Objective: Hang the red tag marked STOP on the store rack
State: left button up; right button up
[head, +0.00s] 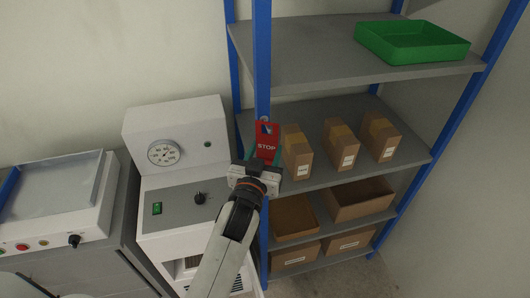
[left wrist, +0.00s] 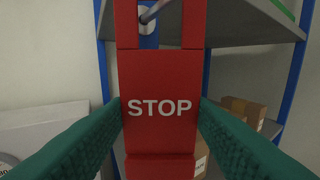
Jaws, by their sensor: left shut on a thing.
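The red STOP tag (head: 266,146) is upright in front of the blue front post (head: 262,60) of the store rack. My left gripper (head: 264,158) is shut on it; in the left wrist view the green fingers press its two sides below the top opening, and the tag (left wrist: 160,75) faces me. A peg with a pale round base (left wrist: 148,18) on the post shows through that opening. I cannot tell whether the peg passes through the opening or stays behind it, or whether it touches the tag. My right gripper is not in view.
The rack's shelves (head: 310,66) hold a green tray (head: 412,42), three upright cartons (head: 342,148) and several low boxes (head: 358,198). A white machine with a gauge (head: 164,153) stands left of the post. Another unit (head: 60,215) stands further left.

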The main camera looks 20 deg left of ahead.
pick_arm(q)
jog(key=o, duration=1)
